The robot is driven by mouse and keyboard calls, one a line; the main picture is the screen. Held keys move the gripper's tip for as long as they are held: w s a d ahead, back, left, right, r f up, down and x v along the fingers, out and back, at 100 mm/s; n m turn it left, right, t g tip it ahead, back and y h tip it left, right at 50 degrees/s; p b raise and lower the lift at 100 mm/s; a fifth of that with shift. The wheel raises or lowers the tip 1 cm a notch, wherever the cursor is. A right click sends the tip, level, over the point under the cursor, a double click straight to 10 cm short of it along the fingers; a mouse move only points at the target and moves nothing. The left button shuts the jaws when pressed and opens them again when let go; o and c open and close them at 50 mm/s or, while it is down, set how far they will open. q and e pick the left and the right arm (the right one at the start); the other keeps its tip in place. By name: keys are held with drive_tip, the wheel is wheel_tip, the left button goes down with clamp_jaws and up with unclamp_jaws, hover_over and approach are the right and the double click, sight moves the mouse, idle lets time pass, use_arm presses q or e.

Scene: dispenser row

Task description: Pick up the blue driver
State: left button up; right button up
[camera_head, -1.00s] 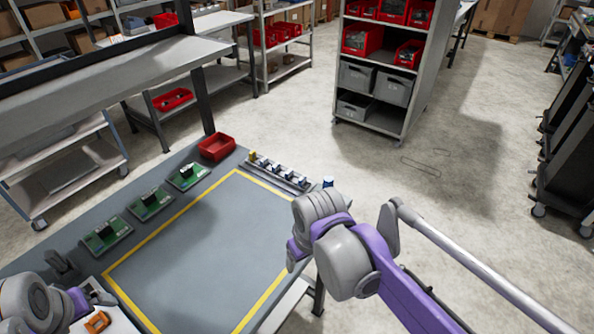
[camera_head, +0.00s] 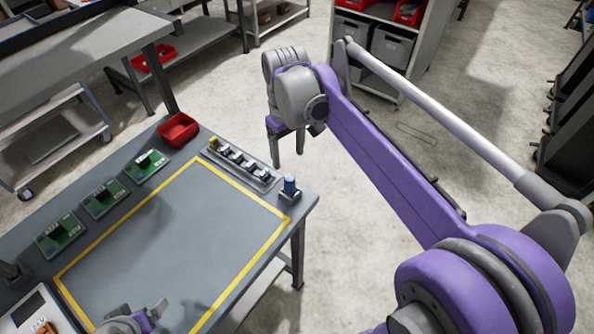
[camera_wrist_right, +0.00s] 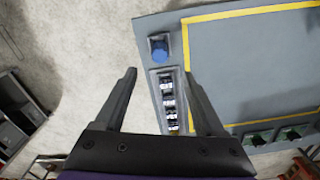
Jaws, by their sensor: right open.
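The blue driver (camera_head: 290,185) stands upright in a small dark holder (camera_head: 290,198) at the table's far right corner. From above in the right wrist view it shows as a blue round top (camera_wrist_right: 159,47). My right gripper (camera_head: 287,158) is open and empty, with its fingers pointing down above and beyond the driver in the head view. In the right wrist view the driver lies ahead of the spread fingertips (camera_wrist_right: 160,75), roughly centred between them. My left gripper (camera_head: 145,308) is at the bottom edge of the head view, too partly seen to tell its jaws.
A rack with several small parts (camera_head: 240,162) sits beside the driver's holder. A red bin (camera_head: 178,130) and green circuit boards (camera_head: 104,197) line the table's far left side. The yellow-bordered middle of the table (camera_head: 180,240) is clear. A shelf (camera_head: 385,85) stands behind.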

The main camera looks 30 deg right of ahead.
sight(289, 177)
drive_tip(key=shift+w+d+r, duration=0.1)
drive_tip(key=shift+w+d, duration=0.1)
drive_tip(key=shift+f, duration=0.3)
drive_tip(key=f, duration=0.3)
drive_tip(key=shift+s+a+f, duration=0.15)
drive_tip(key=shift+a+f, duration=0.05)
drive_tip(key=shift+f, duration=3.35)
drive_tip(key=shift+s, duration=0.1)
drive_tip(key=shift+c, duration=0.2)
clamp_jaws()
